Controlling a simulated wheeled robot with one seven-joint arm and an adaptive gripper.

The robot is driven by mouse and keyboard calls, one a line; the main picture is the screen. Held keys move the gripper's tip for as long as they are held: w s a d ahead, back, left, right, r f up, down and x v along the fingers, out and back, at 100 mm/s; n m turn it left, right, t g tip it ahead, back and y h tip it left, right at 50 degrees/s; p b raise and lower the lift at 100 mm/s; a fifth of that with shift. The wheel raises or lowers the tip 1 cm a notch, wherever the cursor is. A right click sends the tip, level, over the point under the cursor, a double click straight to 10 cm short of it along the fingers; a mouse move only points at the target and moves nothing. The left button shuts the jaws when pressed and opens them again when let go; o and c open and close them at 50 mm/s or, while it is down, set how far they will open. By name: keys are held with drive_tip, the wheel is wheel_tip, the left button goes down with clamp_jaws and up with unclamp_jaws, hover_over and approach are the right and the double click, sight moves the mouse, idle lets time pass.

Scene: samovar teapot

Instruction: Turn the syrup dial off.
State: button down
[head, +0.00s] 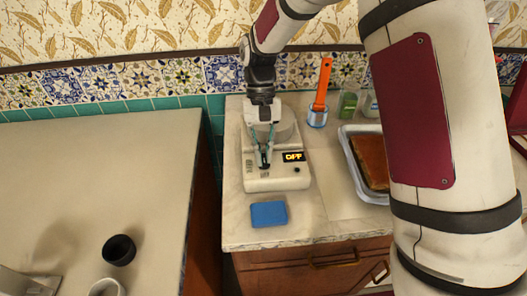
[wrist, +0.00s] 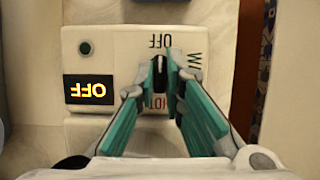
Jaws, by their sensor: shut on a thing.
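The syrup warmer (head: 276,178) is a cream-coloured box on the counter, and its display (head: 294,157) reads OFF in lit letters. The display shows upside down in the wrist view (wrist: 89,89). The dark dial (wrist: 157,72) sits among the printed words OFF, HOT and a partly hidden one starting with W. Its pointer seems to line up with OFF. My gripper (wrist: 163,65) has its teal fingers around the dial, shut on it. In the head view my gripper (head: 264,158) reaches down onto the warmer's front panel and hides most of the dial.
A blue sponge (head: 268,213) lies just in front of the warmer. An orange-handled brush (head: 322,88) stands in a small pot behind right. A glass tray (head: 352,158) with brown food is at right, partly behind my arm.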

drive_tip(key=c, duration=1.7)
unclamp_jaws()
drive_tip(key=v, duration=1.2)
